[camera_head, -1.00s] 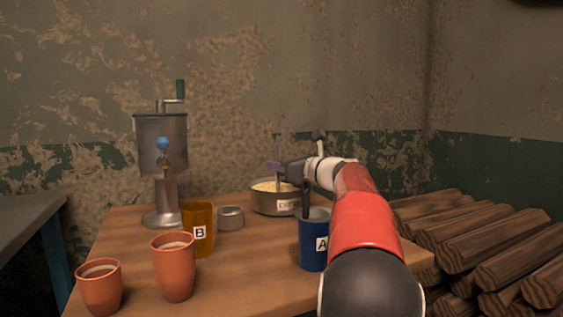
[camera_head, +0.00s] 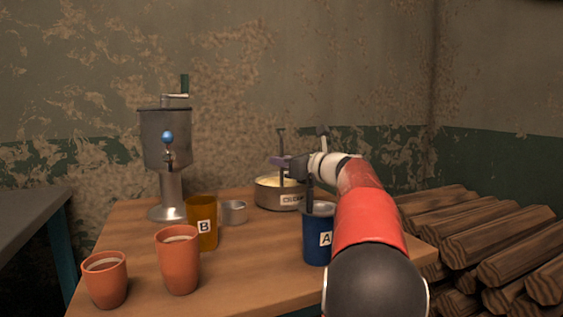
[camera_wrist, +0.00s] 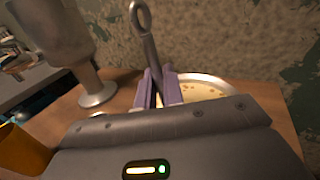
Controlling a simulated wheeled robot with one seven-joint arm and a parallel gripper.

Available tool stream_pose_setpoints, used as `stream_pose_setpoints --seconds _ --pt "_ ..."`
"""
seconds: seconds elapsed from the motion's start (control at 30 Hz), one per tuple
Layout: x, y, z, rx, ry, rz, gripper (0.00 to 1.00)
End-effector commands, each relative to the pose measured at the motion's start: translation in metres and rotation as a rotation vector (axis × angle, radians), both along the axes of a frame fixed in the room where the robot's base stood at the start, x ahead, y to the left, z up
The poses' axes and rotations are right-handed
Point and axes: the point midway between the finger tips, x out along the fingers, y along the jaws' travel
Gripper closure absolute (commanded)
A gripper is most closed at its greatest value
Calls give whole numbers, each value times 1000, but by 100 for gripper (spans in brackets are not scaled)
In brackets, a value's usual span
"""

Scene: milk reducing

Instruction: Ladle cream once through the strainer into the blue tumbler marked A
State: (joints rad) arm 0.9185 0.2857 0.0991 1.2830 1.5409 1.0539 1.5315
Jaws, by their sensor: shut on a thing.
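My gripper (camera_head: 287,161) is over the cream pot at the back of the table. In the wrist view its purple fingers (camera_wrist: 164,88) are shut on the ladle's upright dark handle (camera_wrist: 148,55), with its ring end on top. The handle also shows in the head view (camera_head: 281,145). The ladle's bowl is hidden. The blue tumbler marked A (camera_head: 316,248) stands in front of the pot, left of my arm. A grey, strainer-like piece (camera_head: 320,208) sits at its mouth, partly hidden.
An orange tumbler marked B (camera_head: 202,235) and a small metal cup (camera_head: 233,212) stand left of the pot. Two terracotta cups (camera_head: 178,262) (camera_head: 106,282) are at the front left. A hand-cranked metal machine (camera_head: 166,150) stands behind. Firewood (camera_head: 490,240) lies at the right.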

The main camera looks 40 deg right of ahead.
Motion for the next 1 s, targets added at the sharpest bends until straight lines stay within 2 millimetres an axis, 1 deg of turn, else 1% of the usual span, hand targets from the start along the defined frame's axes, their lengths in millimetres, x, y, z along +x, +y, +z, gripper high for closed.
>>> stream_pose_setpoints --seconds 0.23,1.0 --pt "0 0 8 -1 -1 0 100" --pt "0 0 62 -1 -1 0 100"
